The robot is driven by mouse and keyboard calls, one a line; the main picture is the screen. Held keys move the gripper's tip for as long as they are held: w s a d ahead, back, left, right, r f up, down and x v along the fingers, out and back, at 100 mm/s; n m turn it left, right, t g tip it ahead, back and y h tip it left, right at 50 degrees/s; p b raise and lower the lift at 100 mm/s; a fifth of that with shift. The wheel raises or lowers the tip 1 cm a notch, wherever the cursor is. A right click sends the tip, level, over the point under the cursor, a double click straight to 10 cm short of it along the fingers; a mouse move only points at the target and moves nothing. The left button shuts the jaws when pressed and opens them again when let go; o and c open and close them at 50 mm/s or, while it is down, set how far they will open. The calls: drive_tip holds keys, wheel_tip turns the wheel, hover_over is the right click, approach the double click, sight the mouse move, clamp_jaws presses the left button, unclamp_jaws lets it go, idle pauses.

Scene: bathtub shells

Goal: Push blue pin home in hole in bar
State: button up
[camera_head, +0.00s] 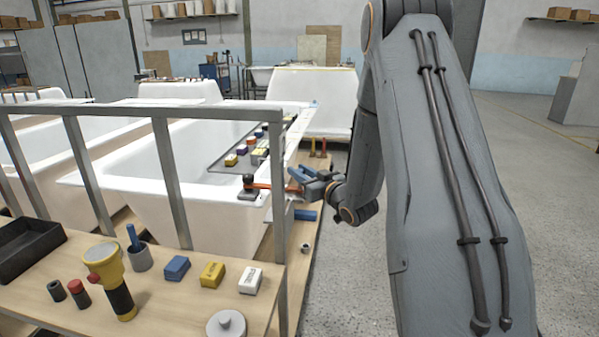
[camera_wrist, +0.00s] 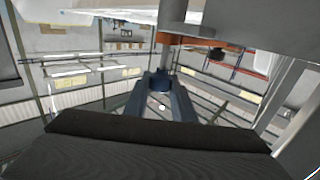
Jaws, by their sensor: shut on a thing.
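My gripper (camera_wrist: 161,92) points upward in the wrist view, with its two dark blue fingers closed around a dark blue round piece, which looks like the blue pin (camera_wrist: 161,80). A grey shaft rises above it toward a grey part at the top of the view. In the head view my gripper (camera_head: 300,174) is by the tub's right-hand end, and the pin cannot be told apart from the blue fingers. An orange bar (camera_head: 280,186) with a dark knob lies close by at the tub rim; it also shows in the wrist view (camera_wrist: 203,43). The hole is not visible.
A white bathtub (camera_head: 120,190) stands left of my gripper, with a dark tray (camera_head: 222,165) of coloured blocks across it. A blue cylinder (camera_head: 305,214) lies below my gripper. A grey rail frame (camera_head: 165,170) and a wooden bench (camera_head: 165,302) are in front. The floor at right is clear.

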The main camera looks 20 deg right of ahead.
drive_tip(key=shift+f+b, duration=0.95)
drive_tip(key=shift+f, duration=0.7)
drive_tip(key=o, duration=1.1)
drive_tip(key=s+d, duration=0.1)
drive_tip(key=s, duration=0.6)
drive_tip(key=shift+s+d, duration=0.2)
drive_tip(key=shift+s, duration=0.1)
